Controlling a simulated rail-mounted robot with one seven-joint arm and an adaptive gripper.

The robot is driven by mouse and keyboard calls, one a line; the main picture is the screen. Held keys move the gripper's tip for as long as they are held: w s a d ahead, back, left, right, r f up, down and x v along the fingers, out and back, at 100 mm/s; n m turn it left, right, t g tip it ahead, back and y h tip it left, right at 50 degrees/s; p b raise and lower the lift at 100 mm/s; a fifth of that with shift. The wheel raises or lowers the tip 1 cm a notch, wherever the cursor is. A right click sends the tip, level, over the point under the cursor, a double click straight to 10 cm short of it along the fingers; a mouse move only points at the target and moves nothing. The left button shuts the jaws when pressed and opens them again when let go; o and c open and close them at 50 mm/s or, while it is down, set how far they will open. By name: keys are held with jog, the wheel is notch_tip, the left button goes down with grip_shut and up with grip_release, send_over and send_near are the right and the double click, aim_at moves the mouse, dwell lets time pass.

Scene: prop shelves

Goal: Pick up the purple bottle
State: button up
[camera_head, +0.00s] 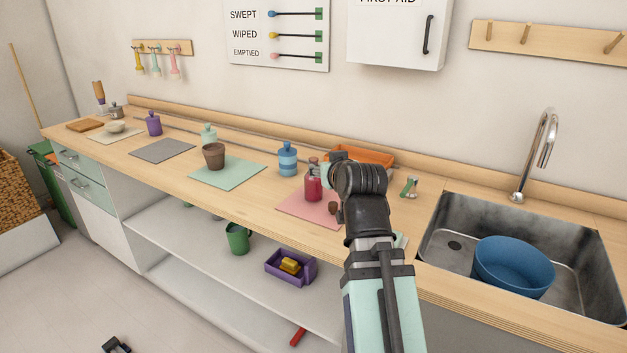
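The purple bottle (153,124) stands upright on the wooden counter (125,146) toward the far left, near the back. It is squat, with a narrow neck and a cap. It stands behind the grey mat (162,150) and is free of contact with my arm. My arm rises from the bottom at right of centre to a dark joint, well to the right of the bottle. My gripper's fingers do not show, and I cannot see whether it is open or shut.
A brown pot (214,155), green bottle (208,132), blue bottle (287,158) and red bottle (313,186) stand along the counter. The sink (455,262) holds a blue basin (513,268).

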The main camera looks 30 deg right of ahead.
aim_at(315, 163)
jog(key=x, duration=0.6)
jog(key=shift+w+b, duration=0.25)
jog(key=shift+b, duration=0.1)
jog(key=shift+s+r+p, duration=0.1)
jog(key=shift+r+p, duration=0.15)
jog(key=shift+p, duration=1.35)
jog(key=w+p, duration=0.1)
jog(key=p, duration=0.3)
jog(key=p, duration=0.4)
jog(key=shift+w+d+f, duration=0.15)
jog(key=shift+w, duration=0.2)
jog(key=p, duration=0.6)
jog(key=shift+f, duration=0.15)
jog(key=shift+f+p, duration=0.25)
jog(key=shift+p, duration=0.85)
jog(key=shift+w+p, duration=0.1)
jog(key=shift+p, duration=0.2)
